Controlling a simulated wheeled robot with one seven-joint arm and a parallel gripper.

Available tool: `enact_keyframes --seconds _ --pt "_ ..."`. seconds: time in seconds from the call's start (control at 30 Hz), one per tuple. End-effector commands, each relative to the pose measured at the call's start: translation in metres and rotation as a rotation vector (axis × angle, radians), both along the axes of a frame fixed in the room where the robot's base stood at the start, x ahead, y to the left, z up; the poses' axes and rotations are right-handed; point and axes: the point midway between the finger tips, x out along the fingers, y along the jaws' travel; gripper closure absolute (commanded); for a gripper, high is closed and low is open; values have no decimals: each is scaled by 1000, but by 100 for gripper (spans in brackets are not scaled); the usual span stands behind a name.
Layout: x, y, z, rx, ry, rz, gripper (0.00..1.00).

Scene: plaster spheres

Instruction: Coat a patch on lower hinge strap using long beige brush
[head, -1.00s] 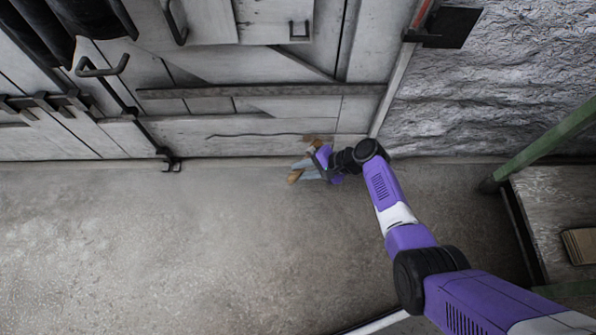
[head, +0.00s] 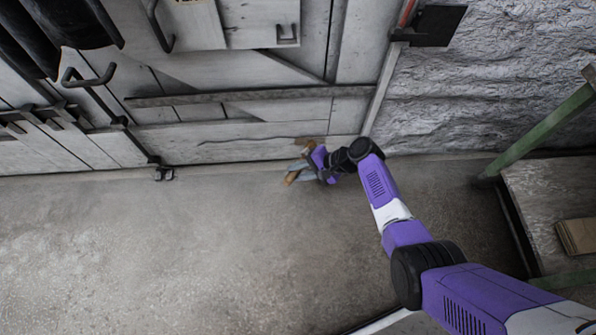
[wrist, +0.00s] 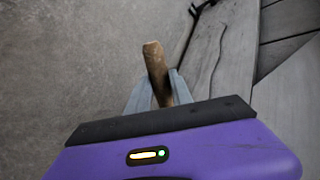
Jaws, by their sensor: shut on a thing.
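The long brush (head: 291,180) shows as a brown wooden piece at my gripper; in the wrist view its tan handle (wrist: 156,70) stands between the grey fingers. My gripper (head: 300,169) is shut on it, low in front of the door's bottom edge, near the door's right end. Another brown part (head: 307,142) shows on the door side of the fingers; whether it is the bristle end is unclear. The lower hinge strap (head: 235,97) is a long dark metal band across the lower grey door, above and apart from my gripper. No coated patch can be made out on it.
The door (head: 250,130) has dark handles and a floor bolt (head: 163,172) at left. A rough stone wall (head: 440,100) is to the right. A green-framed bench (head: 545,190) with a brown stack (head: 576,236) stands at far right. The concrete floor at left is clear.

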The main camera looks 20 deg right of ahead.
Motion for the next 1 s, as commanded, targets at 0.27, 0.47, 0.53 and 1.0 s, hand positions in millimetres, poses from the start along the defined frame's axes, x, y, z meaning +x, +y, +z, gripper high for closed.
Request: enact_keyframes --seconds 0.27,0.47,0.53,1.0 --pt "-4 -10 0 1 0 -2 100" --pt "-4 -13 0 0 0 0 100" --pt "-4 -13 0 0 0 0 100" --pt "1 4 0 0 -1 1 100"
